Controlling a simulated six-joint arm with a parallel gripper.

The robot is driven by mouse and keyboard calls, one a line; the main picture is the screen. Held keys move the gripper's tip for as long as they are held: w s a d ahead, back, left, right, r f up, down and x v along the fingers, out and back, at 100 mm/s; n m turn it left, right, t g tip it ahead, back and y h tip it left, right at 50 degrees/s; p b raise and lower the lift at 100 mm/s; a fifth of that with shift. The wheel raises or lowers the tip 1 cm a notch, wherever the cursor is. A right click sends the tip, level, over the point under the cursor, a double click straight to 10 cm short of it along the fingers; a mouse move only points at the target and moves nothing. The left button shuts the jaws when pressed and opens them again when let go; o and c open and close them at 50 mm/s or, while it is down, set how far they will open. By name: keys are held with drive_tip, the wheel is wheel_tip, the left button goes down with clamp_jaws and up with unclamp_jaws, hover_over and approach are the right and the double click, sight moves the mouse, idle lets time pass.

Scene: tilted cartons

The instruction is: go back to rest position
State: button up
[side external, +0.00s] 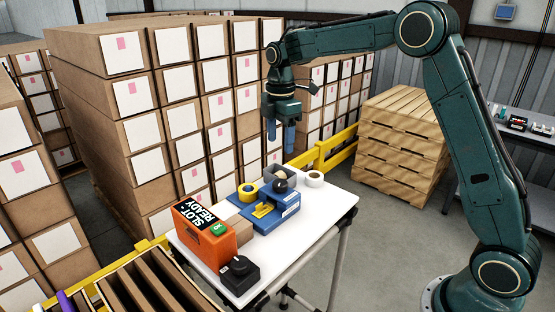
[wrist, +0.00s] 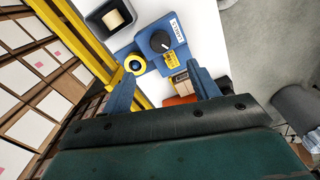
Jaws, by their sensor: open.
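My gripper (side external: 280,136) hangs from my dark green arm with its blue fingers pointing down, in front of the carton stacks and above the far end of the white table (side external: 318,206). In the wrist view, my gripper's fingers (wrist: 163,88) are apart with nothing held between them. A blue device (wrist: 165,47) with a black knob and a yellow part shows beyond the fingertips. In the side view, the gripper is clear of the table and its items.
Tall carton stacks (side external: 180,100) stand behind the table, close to my gripper. A yellow rail (side external: 335,147) runs along the table's far side. Wooden pallets (side external: 402,135) stand right.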

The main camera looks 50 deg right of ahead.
drive_tip(key=shift+r, duration=0.7)
drive_tip(key=shift+s, duration=0.1)
drive_tip(key=s+a+r+m+t, duration=0.15)
drive_tip(key=s+r+m, duration=0.25)
drive_tip(key=s, duration=0.4)
drive_tip(key=s+a+r+m+t, duration=0.1)
drive_tip(key=s+a+r+m, duration=0.15)
drive_tip(key=s+r, duration=0.45)
drive_tip(key=s+f+m+t, duration=0.1)
drive_tip(key=s+f+m, duration=0.2)
drive_tip(key=s, duration=0.6)
drive_tip(key=s+f+m+t, duration=0.2)
drive_tip(key=s+m, duration=0.3)
drive_tip(key=s, duration=0.4)
drive_tip(key=shift+a+f, duration=0.45)
drive_tip(key=shift+f, duration=0.4)
